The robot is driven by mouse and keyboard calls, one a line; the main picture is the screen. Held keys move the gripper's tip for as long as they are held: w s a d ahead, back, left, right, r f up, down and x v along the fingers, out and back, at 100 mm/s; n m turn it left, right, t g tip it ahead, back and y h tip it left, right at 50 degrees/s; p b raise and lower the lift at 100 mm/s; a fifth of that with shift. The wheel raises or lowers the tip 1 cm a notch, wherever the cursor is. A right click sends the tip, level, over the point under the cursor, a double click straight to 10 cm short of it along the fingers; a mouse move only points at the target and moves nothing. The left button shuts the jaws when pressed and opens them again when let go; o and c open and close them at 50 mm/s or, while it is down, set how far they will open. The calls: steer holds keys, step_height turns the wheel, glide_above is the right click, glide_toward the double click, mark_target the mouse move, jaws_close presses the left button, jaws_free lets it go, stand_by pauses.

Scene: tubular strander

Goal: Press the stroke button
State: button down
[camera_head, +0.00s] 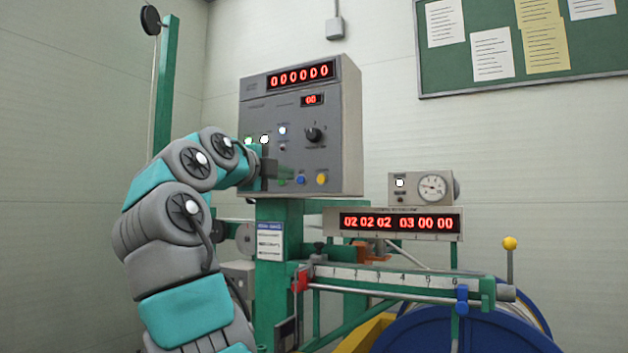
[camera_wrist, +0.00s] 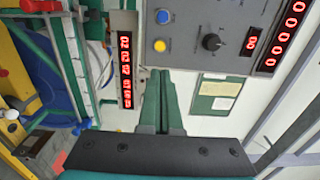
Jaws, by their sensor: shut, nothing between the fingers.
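The grey control box (camera_head: 330,95) has a blue button (camera_head: 300,180) and a yellow button (camera_head: 322,179) along its lower edge. In the wrist view the blue button (camera_wrist: 162,16) and the yellow button (camera_wrist: 160,46) appear at the top, near the black knob (camera_wrist: 211,42). The labels are too small to read, so I cannot tell which is the stroke button. My gripper (camera_head: 284,181) is at the box's lower left, left of the blue button, hiding part of the panel. In the wrist view my gripper (camera_wrist: 160,75) is shut and empty; contact with the panel cannot be told.
A red-digit counter (camera_head: 400,223) and a small box with a dial gauge (camera_head: 433,187) stand right of and below the control box. A ruled bar (camera_head: 385,278), a yellow-knobbed lever (camera_head: 510,245) and a blue reel (camera_head: 480,330) lie lower right.

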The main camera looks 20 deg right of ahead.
mark_target(321, 178)
steer(key=p+x, duration=0.4)
steer(key=x, duration=0.9)
steer(key=shift+r+p, duration=0.15)
steer(key=shift+p, duration=0.25)
steer(key=shift+w+d, duration=0.3)
steer(key=shift+d, duration=0.05)
